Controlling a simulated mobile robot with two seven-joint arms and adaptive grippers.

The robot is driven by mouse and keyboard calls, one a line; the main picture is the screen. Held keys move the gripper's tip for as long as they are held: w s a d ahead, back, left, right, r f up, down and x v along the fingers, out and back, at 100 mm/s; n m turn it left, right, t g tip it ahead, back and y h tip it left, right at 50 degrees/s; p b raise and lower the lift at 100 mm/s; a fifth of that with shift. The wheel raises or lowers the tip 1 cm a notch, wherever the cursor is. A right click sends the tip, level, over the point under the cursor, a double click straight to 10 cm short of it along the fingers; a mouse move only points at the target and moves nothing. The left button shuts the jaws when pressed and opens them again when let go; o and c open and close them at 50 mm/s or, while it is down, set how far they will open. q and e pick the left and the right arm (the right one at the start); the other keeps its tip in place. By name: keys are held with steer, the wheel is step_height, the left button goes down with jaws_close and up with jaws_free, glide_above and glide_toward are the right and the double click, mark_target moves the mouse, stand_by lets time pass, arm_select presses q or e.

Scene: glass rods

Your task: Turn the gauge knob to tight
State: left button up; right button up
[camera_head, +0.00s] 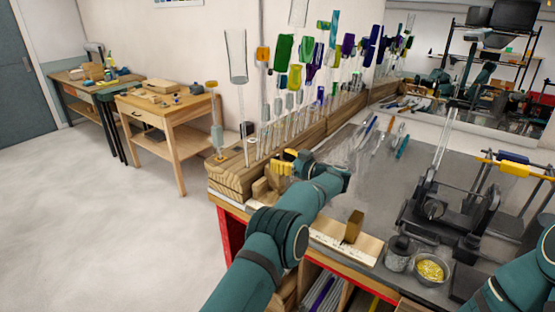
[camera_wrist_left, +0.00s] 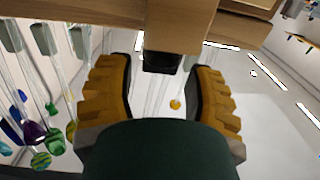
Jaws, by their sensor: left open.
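My left gripper (camera_head: 291,163) reaches to the left end of the bench, beside the wooden blocks below the rod rack. In the left wrist view, its two yellow ribbed fingers (camera_wrist_left: 165,95) are open and apart. A small black part (camera_wrist_left: 162,62), which looks like a knob, shows between them near the fingertips, under a wooden block (camera_wrist_left: 180,25). I cannot tell whether the fingers touch it, and no setting marks are readable. In the head view my gripper and arm hide this part. Only a link of my right arm shows at lower right; its gripper is out of view.
Glass rods with coloured tops stand in the long wooden rack (camera_head: 235,178) close to my left gripper. A pale marked board (camera_head: 367,247) with an upright wooden block (camera_head: 354,226) lies at the front edge. A dark fixture (camera_head: 432,208) and a bowl (camera_head: 430,270) stand right.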

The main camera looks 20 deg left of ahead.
arm_select(q)
steer(key=v, duration=1)
steer(key=shift+d, duration=0.2)
steer(key=shift+s, duration=0.15)
